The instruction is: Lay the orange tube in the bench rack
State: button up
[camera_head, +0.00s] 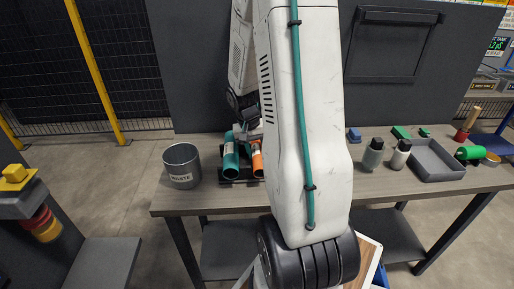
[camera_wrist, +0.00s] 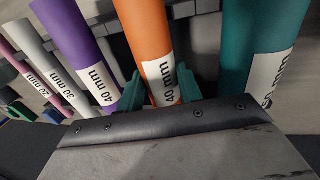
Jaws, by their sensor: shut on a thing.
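The orange tube (camera_head: 257,161), labelled 40 mm, lies at the bench rack, just right of a teal tube (camera_head: 231,158). In the wrist view the orange tube (camera_wrist: 149,35) runs between the two green fingers of my gripper (camera_wrist: 161,86), which is shut on it. The dark bench rack (camera_head: 236,182) shows only in part under the tubes. I cannot tell whether the orange tube rests fully in its slot. My arm hides most of the rack's right side in the head view.
In the wrist view a purple tube (camera_wrist: 82,42), a white tube (camera_wrist: 48,62) and a pink tube (camera_wrist: 18,55) lie left, the teal tube right, close to the fingers. A waste bin (camera_head: 182,167) stands left; bottles (camera_head: 399,155) and a grey tray (camera_head: 436,160) stand right.

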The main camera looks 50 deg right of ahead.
jog(key=o, duration=1.3)
jog(key=shift+c, duration=0.2)
jog(key=r, duration=0.5)
jog(key=w+a+r, duration=0.1)
jog(key=r, duration=0.1)
jog(key=shift+w+r, duration=0.1)
jog(key=shift+r, duration=0.25)
